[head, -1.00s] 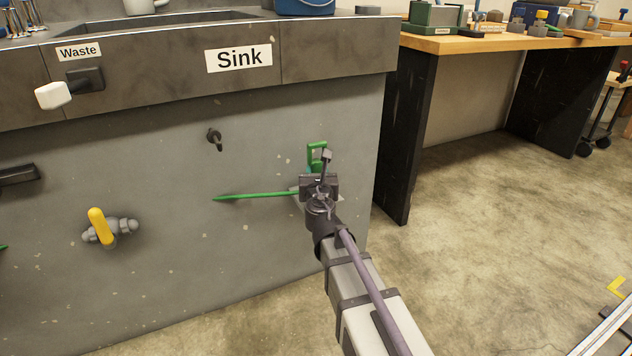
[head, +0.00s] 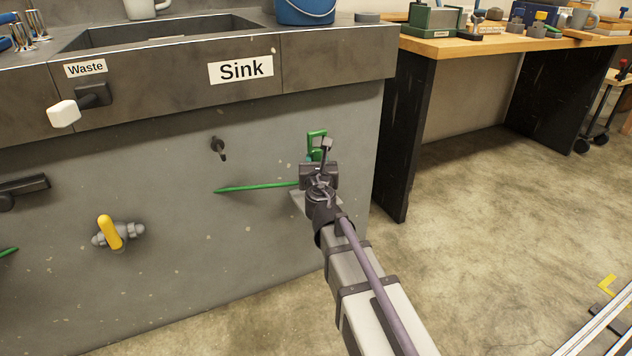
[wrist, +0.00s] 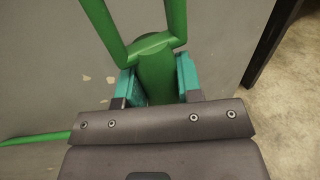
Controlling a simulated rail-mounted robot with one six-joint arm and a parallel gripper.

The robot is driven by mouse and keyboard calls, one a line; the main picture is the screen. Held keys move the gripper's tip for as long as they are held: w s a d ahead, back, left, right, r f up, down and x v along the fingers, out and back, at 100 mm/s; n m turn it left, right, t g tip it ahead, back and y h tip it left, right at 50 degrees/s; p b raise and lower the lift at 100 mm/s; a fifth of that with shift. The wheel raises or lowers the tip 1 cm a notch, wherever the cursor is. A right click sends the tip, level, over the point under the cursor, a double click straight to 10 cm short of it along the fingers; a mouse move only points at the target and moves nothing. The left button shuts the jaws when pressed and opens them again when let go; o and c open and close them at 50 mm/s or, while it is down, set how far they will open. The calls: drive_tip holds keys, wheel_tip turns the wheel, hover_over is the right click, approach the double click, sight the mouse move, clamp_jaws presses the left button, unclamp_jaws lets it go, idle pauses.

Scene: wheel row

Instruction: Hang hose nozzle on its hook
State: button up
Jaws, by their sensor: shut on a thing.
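The green hose nozzle (head: 316,140) has an open loop-shaped end, seen just above my gripper in the head view. My gripper (head: 318,166) is shut on its thick green body. The wrist view shows the nozzle (wrist: 157,72) between the teal finger pads of my gripper (wrist: 158,80). A thin green rod (head: 255,187) reaches left from behind my gripper; where it joins the nozzle is hidden. A small dark hook (head: 218,147) sticks out of the grey sink front, left of and slightly above my gripper. The nozzle is apart from it.
A yellow-handled valve (head: 110,233) and a dark bar-like fitting (head: 25,188) stick out at lower left. The white-ended Waste lever (head: 64,113) is above. A workbench (head: 480,45) stands at right. The wall between hook and gripper is bare apart from the rod.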

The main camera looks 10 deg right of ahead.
sight(317, 149)
drive_tip(key=shift+r+p, duration=1.7)
drive_tip(key=shift+r, duration=0.25)
wheel_tip(317, 149, up, 15)
drive_tip(key=p, duration=1.4)
drive_tip(key=shift+f+p, duration=0.15)
drive_tip(key=shift+p, duration=0.25)
drive_tip(key=shift+f, duration=0.25)
drive_tip(key=shift+b, duration=0.3)
